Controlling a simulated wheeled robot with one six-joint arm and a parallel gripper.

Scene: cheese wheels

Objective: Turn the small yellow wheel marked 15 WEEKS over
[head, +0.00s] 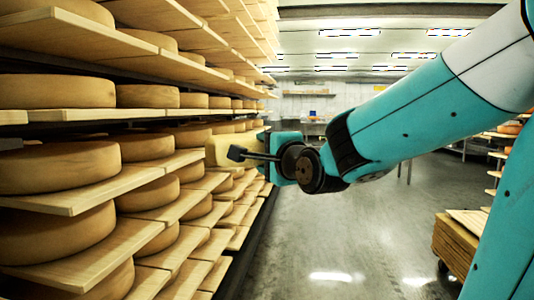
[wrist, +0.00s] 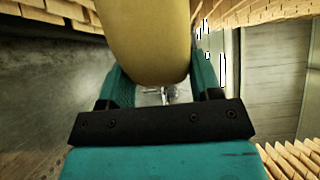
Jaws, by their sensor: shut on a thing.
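My gripper (head: 251,148) is shut on a small yellow cheese wheel (head: 218,151), held out beside the left shelves. In the wrist view the wheel (wrist: 146,40) sits between the two teal fingers (wrist: 160,77), its rounded end toward my palm. A finger touches or nearly touches it on each side. No 15 WEEKS mark shows in either view. In the head view the gripper and arm cover part of the wheel, and I cannot tell whether it touches a shelf board.
Shelves of large cheese wheels (head: 58,168) on wooden boards (head: 85,194) fill the left side. The grey aisle floor (head: 330,240) is clear. A wooden stack on a cart (head: 460,245) stands at the right, and a table (head: 315,127) stands far back.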

